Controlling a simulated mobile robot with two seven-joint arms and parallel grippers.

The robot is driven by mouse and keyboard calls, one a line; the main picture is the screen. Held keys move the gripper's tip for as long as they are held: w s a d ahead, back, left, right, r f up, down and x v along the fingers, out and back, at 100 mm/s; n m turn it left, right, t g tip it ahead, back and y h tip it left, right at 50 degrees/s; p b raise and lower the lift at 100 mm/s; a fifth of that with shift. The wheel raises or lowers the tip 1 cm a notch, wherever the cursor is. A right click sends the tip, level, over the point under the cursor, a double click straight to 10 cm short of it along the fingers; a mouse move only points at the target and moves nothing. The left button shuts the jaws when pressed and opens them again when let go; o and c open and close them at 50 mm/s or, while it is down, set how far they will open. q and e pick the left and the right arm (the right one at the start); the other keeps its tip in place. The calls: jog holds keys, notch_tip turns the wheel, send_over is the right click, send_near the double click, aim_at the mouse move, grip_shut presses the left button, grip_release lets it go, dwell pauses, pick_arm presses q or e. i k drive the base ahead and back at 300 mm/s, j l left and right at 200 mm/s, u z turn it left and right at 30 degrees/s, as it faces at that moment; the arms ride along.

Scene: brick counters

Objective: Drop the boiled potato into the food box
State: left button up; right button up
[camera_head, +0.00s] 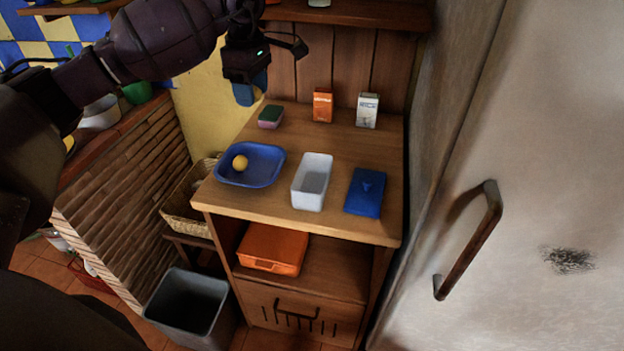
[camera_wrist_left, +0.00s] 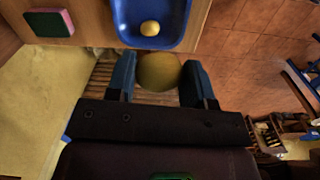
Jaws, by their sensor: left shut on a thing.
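My left gripper (camera_head: 250,92) is raised above the back left part of the wooden counter. Its blue fingers are shut on a yellowish round boiled potato (camera_wrist_left: 158,72), which shows between the fingertips in the left wrist view. The open white food box (camera_head: 312,182) stands on the counter, to the right of and lower than the gripper, and looks empty. A blue lid (camera_head: 365,193) lies to its right. A blue tray (camera_head: 266,166) left of the box holds another small yellow round piece (camera_head: 240,162). My right gripper is not in view.
A green and pink sponge (camera_head: 270,117) lies at the counter's back left. An orange carton (camera_head: 323,105) and a white carton (camera_head: 367,110) stand at the back. An orange box (camera_head: 273,250) sits on the shelf below. A grey bin (camera_head: 188,305) stands on the floor.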

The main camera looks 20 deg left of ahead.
aim_at(318, 190)
jog(key=i+l+u, duration=0.2)
jog(key=l, duration=0.25)
jog(key=l+u, duration=0.2)
jog(key=l, duration=0.3)
jog(key=i+l+u, duration=0.15)
jog(key=l, duration=0.35)
jog(key=k, duration=0.05)
